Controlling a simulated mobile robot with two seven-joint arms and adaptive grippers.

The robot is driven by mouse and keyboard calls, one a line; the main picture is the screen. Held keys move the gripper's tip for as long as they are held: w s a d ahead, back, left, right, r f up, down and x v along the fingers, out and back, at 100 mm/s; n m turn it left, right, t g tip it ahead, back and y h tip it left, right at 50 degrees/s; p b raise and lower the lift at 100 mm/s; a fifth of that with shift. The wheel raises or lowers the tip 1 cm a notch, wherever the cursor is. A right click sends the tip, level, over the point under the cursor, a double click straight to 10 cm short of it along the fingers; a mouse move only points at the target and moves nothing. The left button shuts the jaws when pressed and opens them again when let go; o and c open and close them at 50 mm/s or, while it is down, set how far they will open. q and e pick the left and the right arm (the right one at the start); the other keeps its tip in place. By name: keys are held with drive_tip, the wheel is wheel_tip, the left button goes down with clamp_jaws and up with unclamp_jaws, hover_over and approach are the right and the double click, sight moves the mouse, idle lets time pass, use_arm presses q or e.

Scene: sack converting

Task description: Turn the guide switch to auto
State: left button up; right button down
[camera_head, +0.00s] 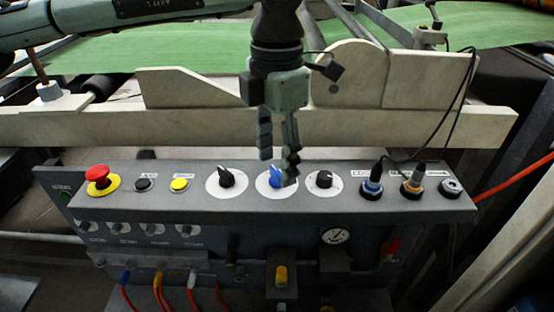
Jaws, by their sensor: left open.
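A grey control panel (300,200) runs across the middle of the head view. A blue knob (276,178) on a white round plate sits near its centre, partly hidden behind a finger of my left gripper. A black knob (226,178) on a white plate is to its left, and another black knob (324,179) is to its right. The labels are too small to read, so I cannot tell which is the guide switch. My left gripper (278,170) points down over the blue knob, its fingers open. I cannot tell whether it touches the knob. My right gripper is not seen.
A red mushroom button (97,173), a black button (143,184) and a yellow button (180,184) are on the panel's left. Cable connectors (372,187) stand on its right. A pale machine frame (180,125) and a green belt (130,53) lie behind.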

use_arm(q)
drive_tip(key=shift+f, duration=0.7)
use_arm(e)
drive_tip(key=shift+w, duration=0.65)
use_arm(q)
drive_tip(key=c, duration=0.9)
drive_tip(key=shift+c, duration=1.3)
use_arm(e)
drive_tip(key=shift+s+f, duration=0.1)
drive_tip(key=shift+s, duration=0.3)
